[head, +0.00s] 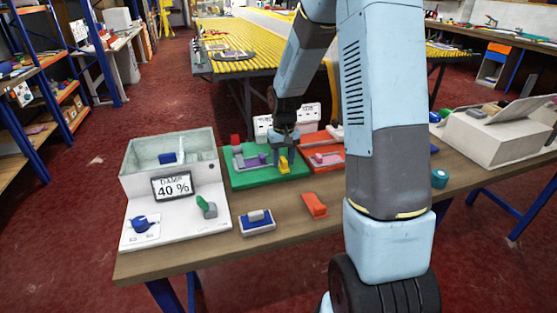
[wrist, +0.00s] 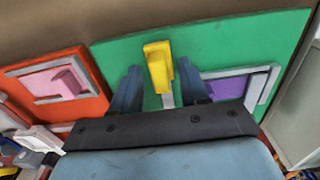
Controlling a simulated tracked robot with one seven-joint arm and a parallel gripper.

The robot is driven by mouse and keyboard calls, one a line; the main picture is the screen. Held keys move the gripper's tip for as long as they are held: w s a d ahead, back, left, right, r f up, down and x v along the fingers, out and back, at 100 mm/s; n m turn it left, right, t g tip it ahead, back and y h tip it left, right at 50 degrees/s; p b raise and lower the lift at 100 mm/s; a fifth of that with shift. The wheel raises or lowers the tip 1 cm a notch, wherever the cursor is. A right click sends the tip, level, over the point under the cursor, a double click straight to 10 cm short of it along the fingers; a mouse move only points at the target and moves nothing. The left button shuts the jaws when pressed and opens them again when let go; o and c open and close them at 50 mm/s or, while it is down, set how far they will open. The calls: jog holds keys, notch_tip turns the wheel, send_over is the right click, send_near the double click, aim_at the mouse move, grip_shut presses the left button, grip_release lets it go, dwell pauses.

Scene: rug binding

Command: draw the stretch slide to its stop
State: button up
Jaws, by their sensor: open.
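A green board (head: 255,176) lies on the workbench and fills the middle of the wrist view (wrist: 220,40). On it stands a yellow handle (wrist: 158,66) on a short grey stem; it also shows in the head view (head: 284,166). A purple block (wrist: 222,86) sits in a grey L-shaped track (wrist: 267,82) beside it. Which of these is the stretch slide I cannot tell for sure. My gripper (wrist: 160,85) is open, with one finger on each side of the yellow handle and gaps visible. In the head view my gripper (head: 283,150) is above the board.
A red-orange board (wrist: 90,103) with a pink block lies beside the green one. A grey machine (head: 200,160) reading "DAMP 40 %" stands at the left. A blue-and-white block (head: 257,223) and an orange piece (head: 314,205) lie on the bare front bench (head: 280,225).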

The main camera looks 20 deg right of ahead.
jog(key=shift+c, duration=0.3)
grip_shut()
dwell(0.5)
